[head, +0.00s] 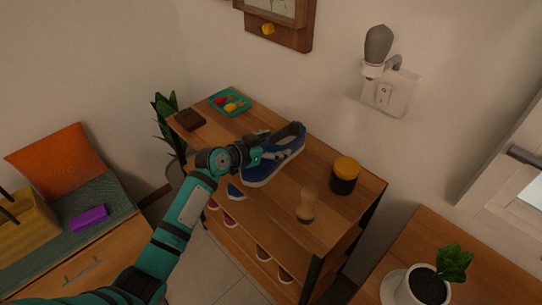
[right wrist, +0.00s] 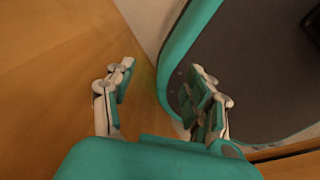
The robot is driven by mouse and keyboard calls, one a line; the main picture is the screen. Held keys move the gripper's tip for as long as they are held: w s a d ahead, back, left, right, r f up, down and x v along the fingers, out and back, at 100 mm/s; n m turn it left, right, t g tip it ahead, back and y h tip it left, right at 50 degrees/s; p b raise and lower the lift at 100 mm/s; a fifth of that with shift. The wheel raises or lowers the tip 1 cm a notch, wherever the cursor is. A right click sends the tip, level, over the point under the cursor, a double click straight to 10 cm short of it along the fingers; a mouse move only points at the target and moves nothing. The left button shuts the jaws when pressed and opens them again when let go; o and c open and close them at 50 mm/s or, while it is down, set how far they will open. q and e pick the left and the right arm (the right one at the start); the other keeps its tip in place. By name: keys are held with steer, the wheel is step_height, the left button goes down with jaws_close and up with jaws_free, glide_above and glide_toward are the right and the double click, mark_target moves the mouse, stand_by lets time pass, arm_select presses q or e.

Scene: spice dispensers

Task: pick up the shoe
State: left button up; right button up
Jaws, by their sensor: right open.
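A blue shoe with a white sole (head: 289,154) sits on top of the wooden shelf (head: 335,205), tilted diagonally in the head view. My left gripper (head: 262,152) is at the shoe, over its near left side, and hides part of it. I cannot tell whether its fingers are closed on the shoe. A smaller blue and white piece (head: 236,190), perhaps a second shoe, shows beside my left arm, mostly hidden. My right gripper (right wrist: 163,88) is open and empty in the right wrist view, away from the shoe.
A teal tray (head: 230,102) and brown box (head: 190,119) are at the far left end.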

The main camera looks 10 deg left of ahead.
arm_select(q)
steer(key=c, duration=0.4)
steer(key=shift+c, duration=0.4)
steer(key=shift+r, duration=0.15)
